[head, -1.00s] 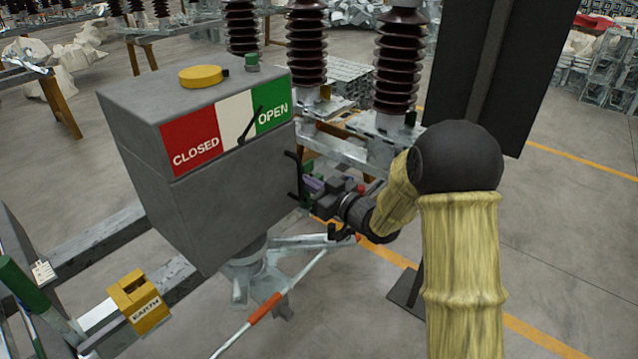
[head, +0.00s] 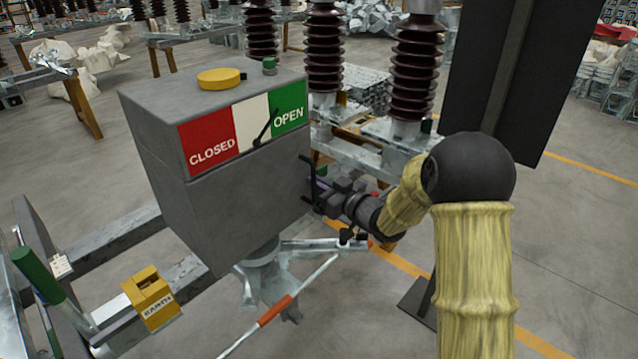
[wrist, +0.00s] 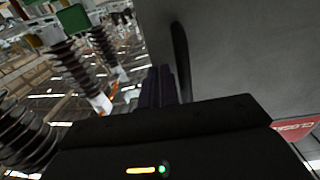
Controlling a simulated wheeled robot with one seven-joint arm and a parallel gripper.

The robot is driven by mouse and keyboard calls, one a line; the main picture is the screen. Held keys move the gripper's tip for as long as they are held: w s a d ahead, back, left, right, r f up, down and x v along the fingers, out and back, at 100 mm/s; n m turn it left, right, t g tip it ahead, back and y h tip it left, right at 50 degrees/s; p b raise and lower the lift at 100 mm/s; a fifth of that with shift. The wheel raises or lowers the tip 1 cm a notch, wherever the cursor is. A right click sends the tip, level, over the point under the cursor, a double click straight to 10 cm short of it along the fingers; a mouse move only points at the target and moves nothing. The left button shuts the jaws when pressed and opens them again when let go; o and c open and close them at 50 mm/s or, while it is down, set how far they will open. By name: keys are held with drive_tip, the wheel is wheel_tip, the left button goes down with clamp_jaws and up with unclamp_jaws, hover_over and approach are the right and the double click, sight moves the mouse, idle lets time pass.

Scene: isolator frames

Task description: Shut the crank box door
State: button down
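The crank box (head: 225,205) is a grey metal box with a red, white and green CLOSED/OPEN plate (head: 245,128) on its front. A dark bar handle (head: 308,176) stands at its right edge; it also shows in the wrist view (wrist: 180,60), close to the grey panel (wrist: 240,60). My gripper (head: 314,190) is at the box's right side, beside the handle and partly hidden. In the wrist view its dark fingers (wrist: 158,86) are side by side, with the handle just right of them. Whether they touch the handle, and how far the door stands open, I cannot tell.
A yellow EARTH box (head: 151,299) and a green-tipped lever (head: 36,277) are at the lower left. Brown insulators (head: 415,70) stand behind the crank box. A dark upright panel (head: 505,80) stands to the right. Floor (head: 570,240) is clear at the right.

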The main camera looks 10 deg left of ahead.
drive_tip(key=shift+a+r, duration=0.2)
drive_tip(key=shift+r, duration=0.2)
drive_tip(key=b+v, duration=0.1)
drive_tip(key=v, duration=1.3)
drive_tip(key=shift+w+d+f+b, duration=0.2)
drive_tip(key=shift+d+f+b, duration=0.15)
drive_tip(key=shift+f+b, duration=0.05)
drive_tip(key=shift+w, duration=0.1)
